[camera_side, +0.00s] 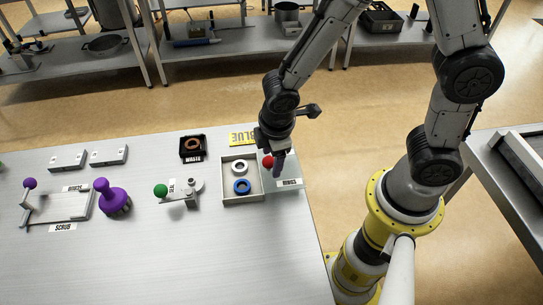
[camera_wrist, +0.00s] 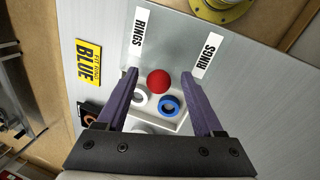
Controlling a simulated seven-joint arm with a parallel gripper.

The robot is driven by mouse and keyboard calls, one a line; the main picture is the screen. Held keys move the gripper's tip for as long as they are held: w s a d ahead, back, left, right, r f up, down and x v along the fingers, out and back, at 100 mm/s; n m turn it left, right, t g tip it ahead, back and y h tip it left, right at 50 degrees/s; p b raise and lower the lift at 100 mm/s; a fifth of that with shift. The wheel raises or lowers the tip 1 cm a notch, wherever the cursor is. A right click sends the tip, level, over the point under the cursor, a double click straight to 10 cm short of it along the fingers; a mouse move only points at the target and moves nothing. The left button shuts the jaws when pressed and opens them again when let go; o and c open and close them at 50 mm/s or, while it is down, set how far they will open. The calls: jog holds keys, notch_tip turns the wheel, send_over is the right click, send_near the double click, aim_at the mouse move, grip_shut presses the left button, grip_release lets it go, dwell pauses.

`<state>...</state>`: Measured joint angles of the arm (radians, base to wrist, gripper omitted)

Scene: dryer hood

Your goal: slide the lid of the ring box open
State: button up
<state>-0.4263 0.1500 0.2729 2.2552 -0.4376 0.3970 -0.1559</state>
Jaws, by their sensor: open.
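The ring box (camera_side: 224,193) is a pale open-topped tray on the table. A white ring (camera_side: 239,167) and a blue ring (camera_side: 241,186) lie inside and also show in the wrist view (camera_wrist: 169,104). A see-through lid (camera_side: 287,169) with a red knob (camera_side: 267,161) extends from the box's right side in the side view. The rings look uncovered, though clear material is hard to judge. My gripper (camera_side: 279,168) is low over the lid. In the wrist view its open purple fingers (camera_wrist: 159,76) stand either side of the red knob (camera_wrist: 158,81), with gaps visible.
A yellow BLUE sign (camera_side: 242,138) and a black WASTE tray (camera_side: 193,148) with a copper-coloured ring stand behind the box. A green-knobbed fixture (camera_side: 180,198) and a purple brush-like tool (camera_side: 113,198) are left. The front table is clear.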

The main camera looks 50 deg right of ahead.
notch_tip(320, 180, up, 14)
jog(key=s+a, duration=0.1)
jog(key=s, duration=0.1)
jog(key=shift+a+f, duration=0.2)
jog(key=shift+a, duration=0.05)
jog(key=s+d+r+m+t, duration=0.2)
jog(key=s+d+r+m, duration=0.15)
jog(key=d+r, duration=0.35)
jog(key=s+d+f+m+t+y, duration=0.1)
jog(key=s+d+m, duration=0.3)
jog(key=s+m, duration=0.3)
jog(key=shift+s+m+t, duration=0.25)
jog(key=shift+m+t, duration=0.1)
jog(key=shift+t, duration=0.05)
